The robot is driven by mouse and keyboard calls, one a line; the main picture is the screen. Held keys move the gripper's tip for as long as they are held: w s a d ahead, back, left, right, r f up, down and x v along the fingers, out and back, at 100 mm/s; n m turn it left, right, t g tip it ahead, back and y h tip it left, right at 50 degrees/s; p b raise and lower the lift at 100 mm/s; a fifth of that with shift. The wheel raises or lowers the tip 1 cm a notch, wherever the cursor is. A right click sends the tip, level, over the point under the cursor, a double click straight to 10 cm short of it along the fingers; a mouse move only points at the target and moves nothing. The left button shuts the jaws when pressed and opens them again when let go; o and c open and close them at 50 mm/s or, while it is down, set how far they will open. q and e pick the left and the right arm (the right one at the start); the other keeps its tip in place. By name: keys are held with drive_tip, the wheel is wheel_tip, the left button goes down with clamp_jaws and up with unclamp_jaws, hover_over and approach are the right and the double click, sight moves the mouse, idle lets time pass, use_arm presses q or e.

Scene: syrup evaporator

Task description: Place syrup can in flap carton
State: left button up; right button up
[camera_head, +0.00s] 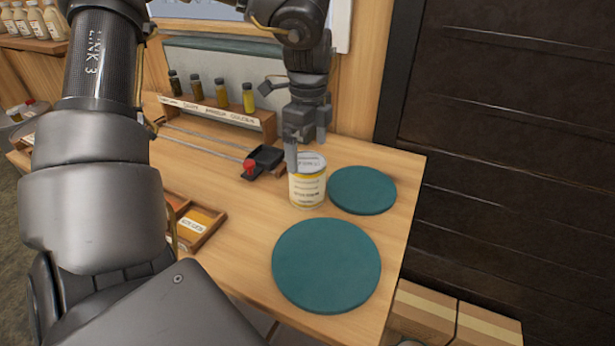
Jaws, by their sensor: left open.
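The syrup can (308,188), pale with a yellow-banded label and grey lid, stands upright on the wooden table. My left gripper (306,158) points down at the can from above, its jaws open. One finger reaches down past the lid's left edge; the other finger is hard to make out, and I cannot tell whether either touches the can. A brown carton (424,313) with a pale tape strip is low at the right, beyond the table edge and cut by the frame. I cannot tell whether it is the flap carton. My right gripper is out of view.
Two round teal mats, one (361,190) right of the can and one (326,265) in front, lie bare. A second carton (488,326) stands beside the first. A rack of small bottles (221,107) and a black tool with a red knob (262,162) are behind and left.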

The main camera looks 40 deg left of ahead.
sight(307, 161)
use_arm(q)
drive_tip(key=shift+f, duration=0.6)
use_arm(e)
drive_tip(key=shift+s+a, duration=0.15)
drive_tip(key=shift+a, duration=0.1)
use_arm(q)
drive_tip(key=f, duration=0.2)
drive_tip(key=f+p, duration=0.1)
drive_tip(key=f, duration=0.1)
drive_tip(key=shift+w+a, duration=0.1)
drive_tip(key=shift+a, duration=0.1)
drive_tip(key=shift+f, duration=0.55)
drive_tip(key=c, duration=1.8)
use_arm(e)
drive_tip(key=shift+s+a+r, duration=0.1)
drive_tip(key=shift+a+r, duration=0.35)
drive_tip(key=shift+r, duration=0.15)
